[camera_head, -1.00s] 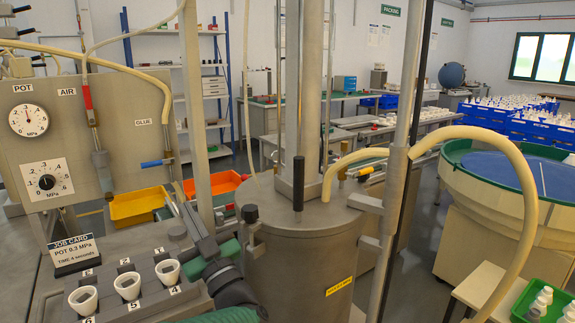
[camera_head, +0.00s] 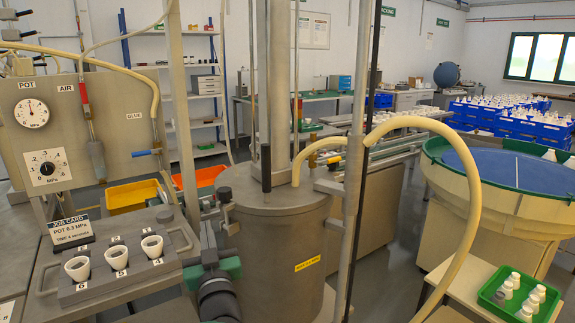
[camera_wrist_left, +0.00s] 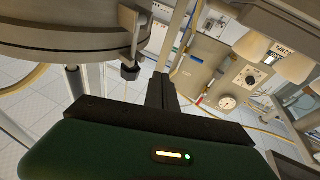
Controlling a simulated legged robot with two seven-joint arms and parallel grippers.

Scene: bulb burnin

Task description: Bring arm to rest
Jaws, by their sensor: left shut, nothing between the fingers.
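My left gripper (camera_head: 208,228) comes up from the bottom of the head view, between the grey cup rack (camera_head: 115,283) and the grey pot (camera_head: 275,240). Its narrow dark fingers are together and empty, and point away from me. In the left wrist view the shut fingers (camera_wrist_left: 160,92) rise beyond the green gripper body (camera_wrist_left: 150,150). They appear apart from the rack and cups. Three white cups, such as this one (camera_head: 116,257), stand upright in the rack's front row. My right gripper is not in view.
The pot with its hose (camera_head: 455,150) stands close to the right of my left gripper. A panel (camera_head: 85,120) with gauge and dial is behind the rack, near a job card (camera_head: 72,230). A green tray of bottles (camera_head: 518,292) is at lower right.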

